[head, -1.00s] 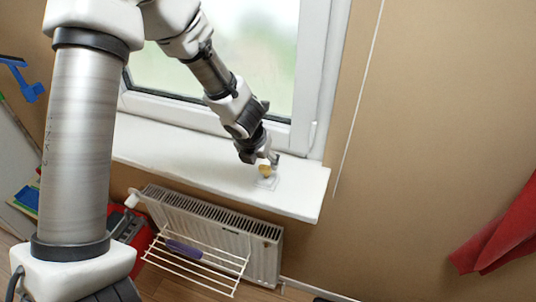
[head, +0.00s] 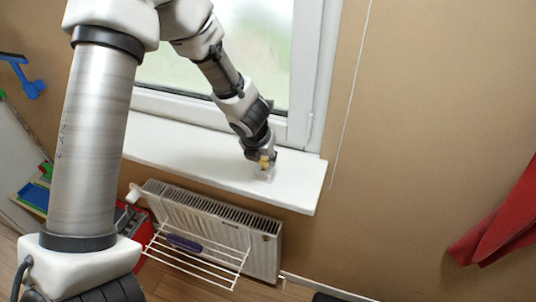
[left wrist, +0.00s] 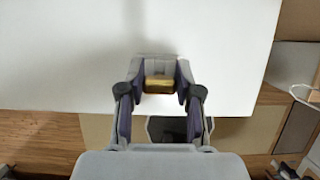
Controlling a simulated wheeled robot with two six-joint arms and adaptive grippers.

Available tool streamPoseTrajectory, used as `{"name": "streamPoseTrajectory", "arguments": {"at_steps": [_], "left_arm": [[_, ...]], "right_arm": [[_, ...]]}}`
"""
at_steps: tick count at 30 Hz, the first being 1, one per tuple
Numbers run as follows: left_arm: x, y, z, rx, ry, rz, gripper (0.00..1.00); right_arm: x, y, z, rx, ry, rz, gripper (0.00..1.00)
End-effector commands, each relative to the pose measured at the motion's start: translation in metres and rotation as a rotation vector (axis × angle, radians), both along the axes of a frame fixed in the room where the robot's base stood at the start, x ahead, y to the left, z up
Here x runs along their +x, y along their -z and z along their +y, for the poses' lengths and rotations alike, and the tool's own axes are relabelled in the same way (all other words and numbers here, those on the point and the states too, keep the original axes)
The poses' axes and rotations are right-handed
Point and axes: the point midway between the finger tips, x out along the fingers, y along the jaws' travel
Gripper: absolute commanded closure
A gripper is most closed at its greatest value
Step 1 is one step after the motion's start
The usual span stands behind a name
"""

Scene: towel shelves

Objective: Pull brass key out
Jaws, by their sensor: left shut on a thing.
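The brass key (head: 264,163) shows as a small gold piece at the tip of my left gripper (head: 263,158), above the right part of the white window sill. In the left wrist view the key's gold head (left wrist: 159,85) sits between the two fingers of my left gripper (left wrist: 160,88), which are shut on it. A small pale, see-through holder (head: 264,174) is on the sill right at the key. The key's shaft is hidden, so I cannot tell how far it sits in the holder. My right gripper is not in view.
The white sill (head: 190,158) is otherwise bare, and the window is behind it. A radiator (head: 255,235) with a wire rack (head: 200,265) holding a purple cloth (head: 184,243) is below. A red towel (head: 500,225) hangs at the right.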

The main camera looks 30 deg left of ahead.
Motion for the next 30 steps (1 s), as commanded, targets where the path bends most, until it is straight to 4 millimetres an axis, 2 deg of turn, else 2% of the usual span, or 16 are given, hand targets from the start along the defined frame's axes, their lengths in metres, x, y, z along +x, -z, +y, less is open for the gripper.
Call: {"name": "streamPoseTrajectory", "arguments": {"at_steps": [5, 30], "left_arm": [[0.000, -0.002, 0.000, 0.001, 0.000, 0.001, 0.99], [0.000, -0.052, 0.000, 0.001, 0.000, 0.001, 0.99]], "right_arm": [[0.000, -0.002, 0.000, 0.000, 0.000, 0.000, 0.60], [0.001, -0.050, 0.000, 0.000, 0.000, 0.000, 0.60]]}}
